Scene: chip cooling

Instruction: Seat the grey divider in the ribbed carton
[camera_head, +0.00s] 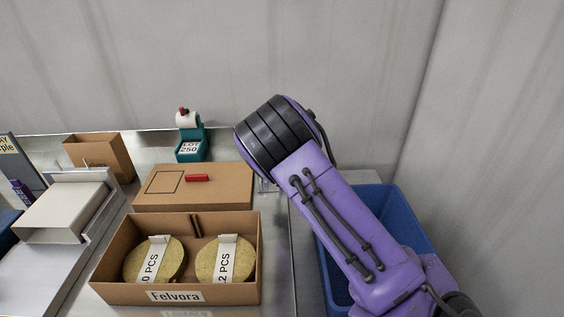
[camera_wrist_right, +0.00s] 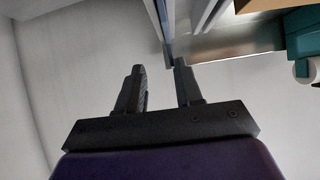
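The open cardboard carton (camera_head: 107,268) labelled Felvora stands at the front in the head view. Two round yellowish stacks, a left one (camera_head: 136,268) and a right one (camera_head: 208,265), sit in it side by side, each with a white paper label. Dark upright ribs (camera_head: 196,226) show on its back wall between them. I cannot make out a grey divider for certain in either view. My right gripper (camera_wrist_right: 160,70) is open in the right wrist view, its fingers apart with nothing between them. In the head view it is hidden by my purple arm. My left gripper is not in view.
A closed brown box (camera_head: 226,185) with a red piece on top lies behind the carton. A teal dispenser (camera_head: 191,151) stands behind that. A blue bin (camera_head: 375,198) is at right. A pale device (camera_head: 62,212) and a small carton (camera_head: 105,153) stand at left.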

